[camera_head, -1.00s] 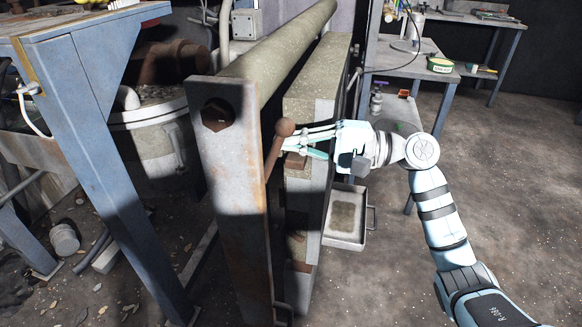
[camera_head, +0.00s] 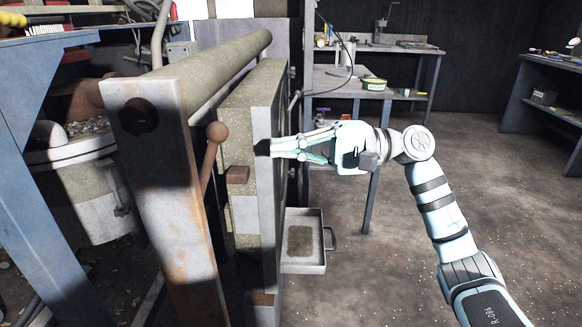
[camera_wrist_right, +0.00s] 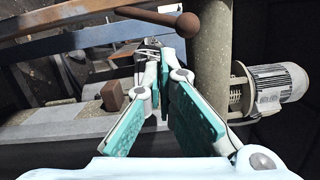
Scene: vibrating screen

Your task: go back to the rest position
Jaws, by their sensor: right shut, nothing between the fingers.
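My right gripper (camera_head: 276,147) reaches in from the right at mid-picture in the head view, with its fingers pointing left. It is shut and empty. Its fingertips overlap the edge of the grey upright plate (camera_head: 267,200) in the picture; I cannot tell whether they touch. The brown ball-ended lever (camera_head: 212,150) stands left of the fingertips, apart from them. In the right wrist view the teal-padded fingers (camera_wrist_right: 155,62) come together, with the lever's ball (camera_wrist_right: 187,25) beyond them. My left gripper is not in view.
The rusty machine frame (camera_head: 165,185) and a blue post (camera_head: 30,90) fill the left. A metal tray (camera_head: 303,262) sits below my right gripper. A workbench (camera_head: 345,85) stands behind. A motor (camera_wrist_right: 275,88) shows in the wrist view. Floor at the right is clear.

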